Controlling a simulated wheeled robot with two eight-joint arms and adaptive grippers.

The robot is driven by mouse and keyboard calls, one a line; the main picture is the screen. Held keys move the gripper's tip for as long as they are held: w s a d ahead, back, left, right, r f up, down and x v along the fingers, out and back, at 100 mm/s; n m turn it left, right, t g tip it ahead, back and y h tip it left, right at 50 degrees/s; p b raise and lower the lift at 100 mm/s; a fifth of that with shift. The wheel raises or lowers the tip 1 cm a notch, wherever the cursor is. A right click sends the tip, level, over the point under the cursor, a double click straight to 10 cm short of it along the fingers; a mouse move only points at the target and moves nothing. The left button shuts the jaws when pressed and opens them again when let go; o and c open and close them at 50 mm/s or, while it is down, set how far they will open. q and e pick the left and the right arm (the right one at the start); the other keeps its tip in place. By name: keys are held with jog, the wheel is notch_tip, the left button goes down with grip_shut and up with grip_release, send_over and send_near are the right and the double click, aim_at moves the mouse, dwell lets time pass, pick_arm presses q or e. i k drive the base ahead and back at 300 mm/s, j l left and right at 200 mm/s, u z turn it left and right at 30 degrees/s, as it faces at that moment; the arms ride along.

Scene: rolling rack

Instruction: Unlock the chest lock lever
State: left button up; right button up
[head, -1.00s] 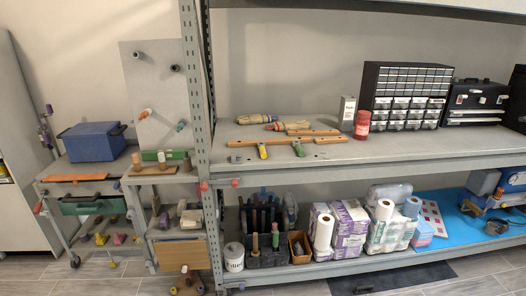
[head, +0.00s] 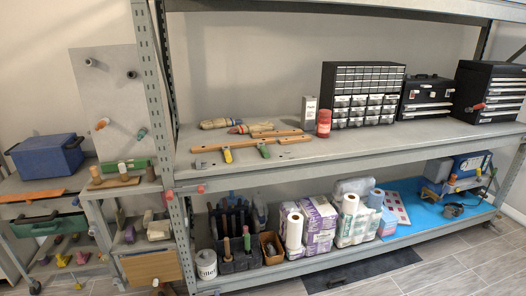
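A black chest with several drawers (head: 490,90) stands at the right end of the rack's upper shelf. A small red piece (head: 477,106) shows at its left front edge; it is too small to tell whether this is the lock lever or how it is set. A smaller black toolbox (head: 427,97) with a top handle and light latches stands just left of it. Neither of my grippers is in view.
Grey floor (head: 450,260) is open at front right.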

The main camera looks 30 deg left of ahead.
aim_at(482, 105)
jog(key=i+l+z, duration=0.2)
jog(key=i, duration=0.7)
jog(key=i+j+z, duration=0.2)
jog(key=i, duration=0.65)
jog(key=i+z, duration=0.2)
jog(key=i, duration=0.7)
jog(key=i+l+u, duration=0.1)
jog(key=i+l, duration=0.85)
jog(key=i+l+u, duration=0.15)
jog(key=i+l, duration=0.8)
jog(key=l, duration=0.15)
